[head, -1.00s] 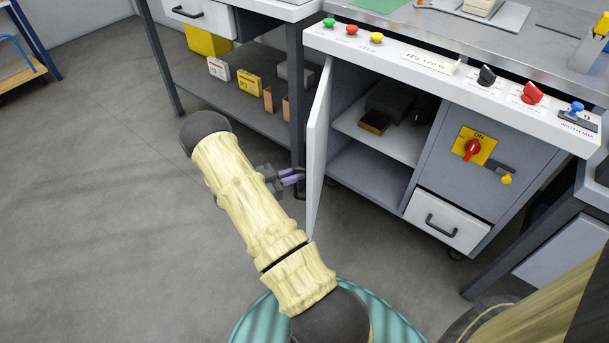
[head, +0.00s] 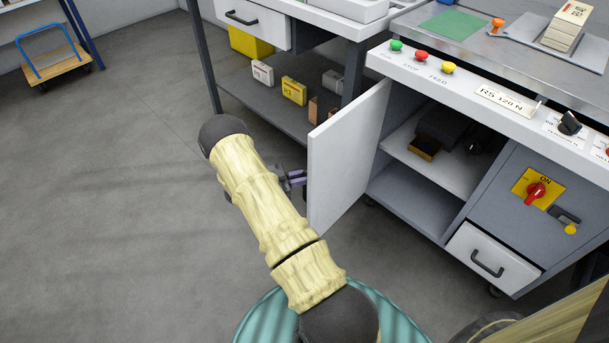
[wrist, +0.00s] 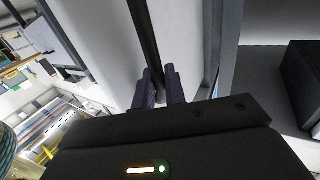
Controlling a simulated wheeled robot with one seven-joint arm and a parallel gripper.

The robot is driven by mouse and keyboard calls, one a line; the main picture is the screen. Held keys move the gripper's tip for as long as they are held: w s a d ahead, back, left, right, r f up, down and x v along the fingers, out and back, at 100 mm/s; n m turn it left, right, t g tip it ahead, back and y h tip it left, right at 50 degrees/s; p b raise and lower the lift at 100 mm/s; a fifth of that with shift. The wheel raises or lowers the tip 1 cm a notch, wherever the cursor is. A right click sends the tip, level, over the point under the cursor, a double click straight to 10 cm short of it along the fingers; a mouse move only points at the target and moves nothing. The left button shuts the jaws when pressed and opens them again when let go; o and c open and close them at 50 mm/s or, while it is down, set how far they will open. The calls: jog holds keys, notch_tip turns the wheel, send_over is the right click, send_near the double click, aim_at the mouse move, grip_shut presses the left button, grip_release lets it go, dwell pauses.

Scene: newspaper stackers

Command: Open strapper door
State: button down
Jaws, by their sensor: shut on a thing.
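The strapper door (head: 345,158) is a white panel on the left side of the grey strapper cabinet (head: 418,208). It stands swung well open, and the shelves inside show. My gripper (head: 298,178) is at the door's outer face, partly hidden behind my arm. In the wrist view, the dark fingers (wrist: 159,88) are close together around a dark bar on the white door (wrist: 184,45), which looks like its handle. The handle is mostly hidden in the head view.
Inside the cabinet is a shelf with dark boxes (head: 440,128). A red rotary switch (head: 536,191) and a drawer (head: 490,259) are to the right. A table with a lower shelf (head: 262,107) stands behind the door.

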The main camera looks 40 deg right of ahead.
jog(key=shift+w+d, duration=0.1)
jog(key=shift+w, duration=0.15)
jog(key=shift+s+d, duration=0.1)
jog(key=c, duration=1.5)
grip_release()
jog(key=shift+s+d, duration=0.15)
jog(key=shift+c, duration=0.2)
jog(key=p+v, duration=0.2)
jog(key=v, duration=1.6)
jog(key=shift+p, duration=0.35)
